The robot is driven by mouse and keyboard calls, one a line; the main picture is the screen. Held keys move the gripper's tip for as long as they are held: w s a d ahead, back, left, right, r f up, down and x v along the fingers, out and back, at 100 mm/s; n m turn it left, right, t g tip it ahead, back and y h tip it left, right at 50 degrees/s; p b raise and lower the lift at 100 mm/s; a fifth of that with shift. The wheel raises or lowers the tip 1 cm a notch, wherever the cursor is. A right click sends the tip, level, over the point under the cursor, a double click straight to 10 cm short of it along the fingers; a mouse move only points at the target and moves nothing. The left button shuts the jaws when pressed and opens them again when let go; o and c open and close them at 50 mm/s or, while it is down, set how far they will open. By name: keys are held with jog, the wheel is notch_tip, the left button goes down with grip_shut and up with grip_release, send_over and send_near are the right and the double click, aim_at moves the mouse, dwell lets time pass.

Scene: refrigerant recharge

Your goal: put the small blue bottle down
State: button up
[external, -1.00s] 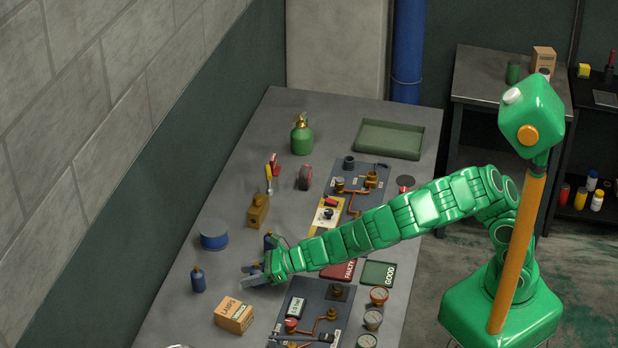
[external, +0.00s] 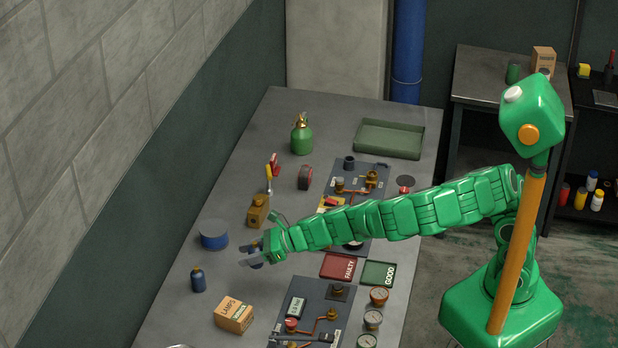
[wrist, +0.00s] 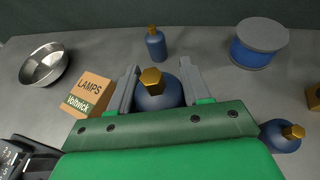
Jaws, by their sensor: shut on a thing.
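A small blue bottle (wrist: 155,95) with a brass cap stands upright between my fingers in the wrist view. My gripper (wrist: 158,88) is shut on it, one finger on each side. In the external view my gripper (external: 254,256) is over the left part of the grey bench, and the held bottle is mostly hidden by the fingers. I cannot tell whether its base touches the bench. A second blue bottle (external: 198,279) stands apart on the bench; it also shows in the wrist view (wrist: 156,45). A third blue bottle (wrist: 281,138) stands to the right of my gripper.
A lamps box (external: 233,315) and a blue round tin (external: 214,236) stand nearby. A metal bowl (wrist: 44,65) is at the left of the wrist view. The red faulty tray (external: 338,267) and green good tray (external: 378,273) lie right.

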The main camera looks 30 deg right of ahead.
jog(key=shift+r, duration=0.65)
jog(key=shift+s+a+r, duration=0.1)
jog(key=shift+a+r, duration=0.05)
jog(key=shift+a, duration=0.05)
jog(key=s+a+r+n+g+y, duration=0.2)
jog(key=s+a+n+g, duration=0.15)
jog(key=s+a, duration=0.35)
notch_tip(320, 180, up, 2)
jog(key=n+g, duration=0.3)
jog(key=g, duration=0.1)
send_over(227, 311)
notch_tip(227, 311, down, 3)
jog(key=shift+s+r, duration=0.15)
jog(key=shift+f, duration=2.45)
jog(key=shift+f, duration=0.15)
jog(key=o, duration=1.1)
